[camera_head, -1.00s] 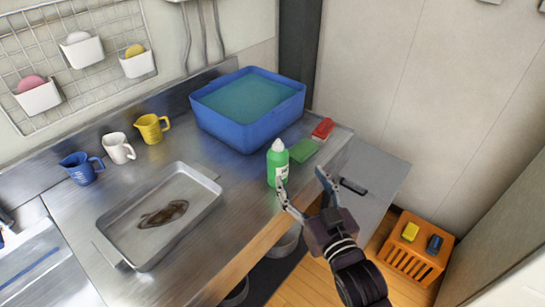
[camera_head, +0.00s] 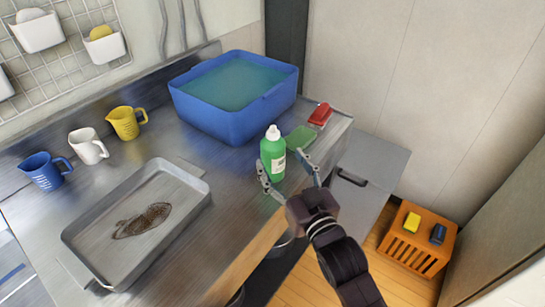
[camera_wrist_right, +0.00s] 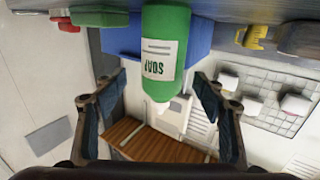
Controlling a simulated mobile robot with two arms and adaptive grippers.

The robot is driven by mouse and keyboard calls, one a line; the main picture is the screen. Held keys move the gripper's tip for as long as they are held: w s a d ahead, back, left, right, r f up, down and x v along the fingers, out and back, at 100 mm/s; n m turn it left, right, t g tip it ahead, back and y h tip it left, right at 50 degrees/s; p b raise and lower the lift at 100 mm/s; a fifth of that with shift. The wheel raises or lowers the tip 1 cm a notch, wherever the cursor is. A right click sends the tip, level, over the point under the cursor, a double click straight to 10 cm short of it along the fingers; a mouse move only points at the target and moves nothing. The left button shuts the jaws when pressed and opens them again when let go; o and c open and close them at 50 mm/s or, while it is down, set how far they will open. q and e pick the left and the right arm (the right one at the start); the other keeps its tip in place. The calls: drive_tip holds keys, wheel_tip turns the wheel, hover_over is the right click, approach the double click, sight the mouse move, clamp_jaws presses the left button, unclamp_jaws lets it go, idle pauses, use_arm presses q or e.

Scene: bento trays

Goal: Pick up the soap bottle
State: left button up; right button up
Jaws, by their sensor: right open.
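The green soap bottle (camera_head: 272,158) with a white cap stands upright on the metal counter (camera_head: 215,205), near its front edge. My right gripper (camera_head: 286,172) is open, with one finger at the bottle's left front and the other to its right. In the right wrist view the bottle (camera_wrist_right: 166,70) appears upside down with its SOAP label facing the camera. It lies between the open fingers of the gripper (camera_wrist_right: 160,85) in that picture. I cannot tell whether a finger touches it. My left gripper is not in view.
A blue basin of water (camera_head: 240,126) stands behind the bottle. A green sponge (camera_head: 300,138) and a red brush (camera_head: 320,114) lie to its right. A metal tray (camera_head: 90,235) with a brown stain and several cups, one yellow (camera_head: 124,123), are left. An orange crate (camera_head: 420,250) stands low right.

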drive_tip(key=x, duration=0.5)
drive_tip(key=shift+a+p, duration=0.25)
drive_tip(key=shift+p, duration=0.1)
drive_tip(key=c, duration=1.5)
